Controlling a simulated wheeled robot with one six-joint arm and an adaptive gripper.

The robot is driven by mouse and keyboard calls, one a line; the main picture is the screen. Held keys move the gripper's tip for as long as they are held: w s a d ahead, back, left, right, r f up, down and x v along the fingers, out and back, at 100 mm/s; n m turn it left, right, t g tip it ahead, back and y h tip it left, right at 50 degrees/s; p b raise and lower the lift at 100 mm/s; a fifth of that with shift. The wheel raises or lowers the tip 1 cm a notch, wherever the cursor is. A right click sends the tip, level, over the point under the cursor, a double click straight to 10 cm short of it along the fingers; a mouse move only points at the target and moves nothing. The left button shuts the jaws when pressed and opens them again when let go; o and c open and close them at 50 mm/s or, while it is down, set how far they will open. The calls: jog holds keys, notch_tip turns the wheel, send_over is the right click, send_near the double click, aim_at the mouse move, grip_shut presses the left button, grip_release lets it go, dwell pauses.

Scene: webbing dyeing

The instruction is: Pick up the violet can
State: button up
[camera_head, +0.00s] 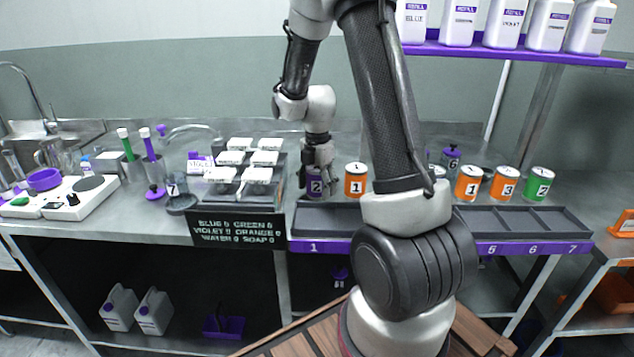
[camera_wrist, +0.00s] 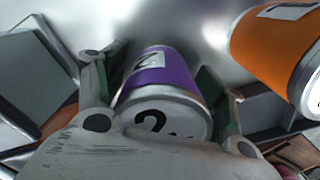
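The violet can (camera_head: 316,187), with a white label marked 2, stands upright on the bench just behind the left end of the shallow tray. My gripper (camera_head: 317,172) reaches down to it from above and behind. In the wrist view, the violet can (camera_wrist: 165,85) lies between the two fingers of my gripper (camera_wrist: 160,95), its grey end marked 2 facing the camera. One finger is on each side, very close to the can. Whether the pads touch it is not clear.
An orange can (camera_head: 355,180) marked 1 stands close to the right; it also shows in the wrist view (camera_wrist: 270,50). A rack of white-topped blocks (camera_head: 240,165) is at left. The compartment tray (camera_head: 530,220) runs along the front. More orange and green cans (camera_head: 540,184) stand right.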

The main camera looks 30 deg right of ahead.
jog(key=c, duration=0.7)
jog(key=shift+c, duration=0.2)
